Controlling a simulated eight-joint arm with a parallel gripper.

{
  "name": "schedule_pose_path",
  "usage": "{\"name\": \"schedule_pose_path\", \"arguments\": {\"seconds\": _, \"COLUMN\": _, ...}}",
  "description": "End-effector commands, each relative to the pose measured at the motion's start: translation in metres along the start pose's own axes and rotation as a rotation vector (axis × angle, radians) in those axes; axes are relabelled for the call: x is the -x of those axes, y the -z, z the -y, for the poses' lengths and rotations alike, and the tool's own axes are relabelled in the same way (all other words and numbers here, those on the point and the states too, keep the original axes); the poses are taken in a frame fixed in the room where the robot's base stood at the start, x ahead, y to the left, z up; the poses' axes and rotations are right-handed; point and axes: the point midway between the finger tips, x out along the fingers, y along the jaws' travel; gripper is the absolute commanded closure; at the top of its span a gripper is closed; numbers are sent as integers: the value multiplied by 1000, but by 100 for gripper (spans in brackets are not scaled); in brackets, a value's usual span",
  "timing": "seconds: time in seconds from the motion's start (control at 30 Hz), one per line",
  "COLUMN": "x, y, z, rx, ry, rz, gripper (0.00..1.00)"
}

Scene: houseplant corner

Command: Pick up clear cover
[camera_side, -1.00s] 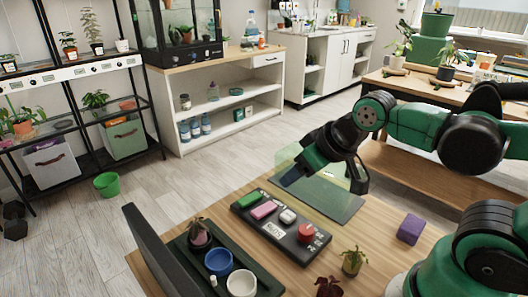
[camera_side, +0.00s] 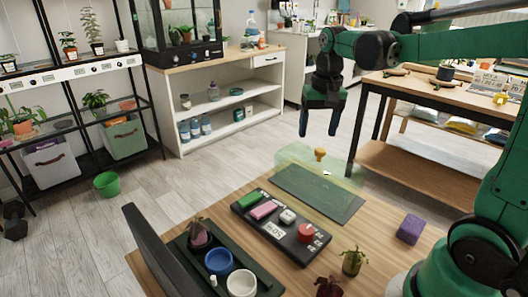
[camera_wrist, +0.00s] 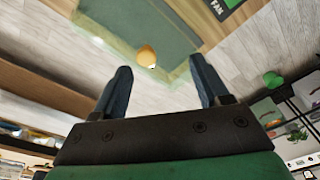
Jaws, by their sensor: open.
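The clear cover (camera_side: 298,156) is a see-through, faintly green box with a yellow knob (camera_side: 320,154) on top. It sits over the dark green mat (camera_side: 318,195) at the far end of the wooden table. In the wrist view the yellow knob (camera_wrist: 147,56) shows ahead of my fingers, with the cover's faint edges around it. My gripper (camera_side: 318,130) is open and empty, pointing down, raised above the cover and apart from it. Its two dark fingers (camera_wrist: 160,78) show nothing between them in the wrist view.
A black control panel (camera_side: 283,233) with coloured buttons lies in front of the mat. A tray (camera_side: 262,280) with blue and white pots is at the front left. A purple block (camera_side: 411,229) and a small potted plant (camera_side: 352,262) stand to the right.

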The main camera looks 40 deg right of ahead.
Motion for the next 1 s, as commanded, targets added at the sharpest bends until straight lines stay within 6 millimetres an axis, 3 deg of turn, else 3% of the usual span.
{"name": "schedule_pose_path", "arguments": {"seconds": 0.1, "x": -4, "y": 15, "z": -13, "rx": -87, "ry": -23, "rz": 62, "gripper": 32}}
{"name": "schedule_pose_path", "arguments": {"seconds": 0.23, "x": -8, "y": 19, "z": -19, "rx": -124, "ry": -34, "rz": 91, "gripper": 32}}
{"name": "schedule_pose_path", "arguments": {"seconds": 0.7, "x": -58, "y": 14, "z": -20, "rx": -123, "ry": -34, "rz": 92, "gripper": 32}}
{"name": "schedule_pose_path", "arguments": {"seconds": 1.0, "x": -62, "y": 14, "z": -20, "rx": -123, "ry": -34, "rz": 92, "gripper": 32}}
